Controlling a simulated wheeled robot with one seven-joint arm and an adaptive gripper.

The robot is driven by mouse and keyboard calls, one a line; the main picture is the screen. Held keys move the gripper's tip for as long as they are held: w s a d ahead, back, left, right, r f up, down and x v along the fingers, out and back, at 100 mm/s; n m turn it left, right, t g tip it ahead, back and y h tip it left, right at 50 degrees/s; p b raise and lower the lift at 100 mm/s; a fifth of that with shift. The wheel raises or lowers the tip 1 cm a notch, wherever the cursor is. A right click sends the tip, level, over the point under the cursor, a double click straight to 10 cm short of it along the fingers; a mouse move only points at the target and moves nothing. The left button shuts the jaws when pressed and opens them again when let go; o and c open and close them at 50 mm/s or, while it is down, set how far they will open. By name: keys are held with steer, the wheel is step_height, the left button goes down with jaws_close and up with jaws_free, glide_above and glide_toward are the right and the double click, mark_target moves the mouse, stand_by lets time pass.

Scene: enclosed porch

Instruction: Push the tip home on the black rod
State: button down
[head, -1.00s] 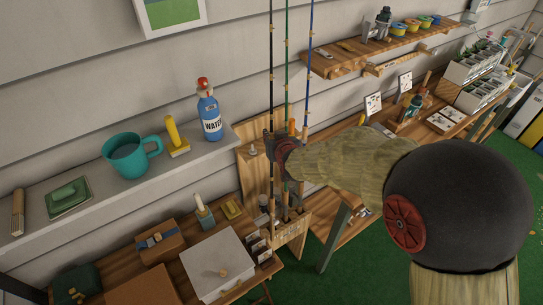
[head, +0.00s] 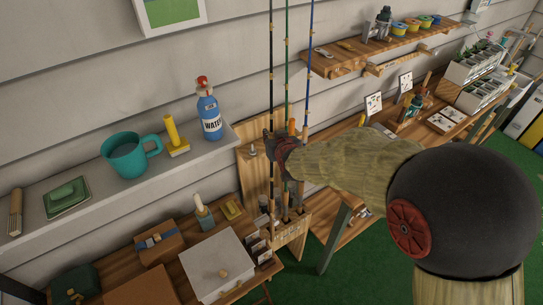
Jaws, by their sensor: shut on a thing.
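The black rod (head: 271,60) stands upright at the left of a row of three rods in a wooden rack (head: 292,236). Its upper end runs out of the top of the head view, so its tip is not visible. My gripper (head: 270,142) is at the black rod, at about the height of the shelf edge, and is shut on it. My wrist and forearm come in from the right and hide part of the rods. The fingers are small and dark here, so their exact contact is hard to see.
A green rod (head: 287,55) and a blue rod (head: 308,60) stand close to the right. A wooden shelf (head: 345,65) is on the wall at right.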

steer(key=shift+s+f+b, duration=0.15)
steer(key=shift+f+b, duration=0.9)
steer(key=shift+f, duration=0.1)
steer(key=shift+s+f+b, duration=0.1)
steer(key=shift+f+b, duration=0.9)
steer(key=shift+f, duration=0.1)
stand_by(1.5)
steer(key=c, duration=1.7)
jaws_free()
steer(key=shift+o, duration=0.2)
steer(key=o, duration=0.6)
steer(key=shift+s+d+r+p, duration=0.2)
steer(key=shift+s+r+p, duration=0.1)
steer(key=shift+s+r, duration=0.4)
steer(key=shift+s+d+r+p, duration=0.2)
steer(key=shift+s+r+p, duration=0.1)
steer(key=shift+s+r, duration=0.45)
steer(key=shift+s+d+r+p, duration=0.2)
steer(key=shift+s+r+p, duration=0.1)
steer(key=shift+s+r, duration=0.4)
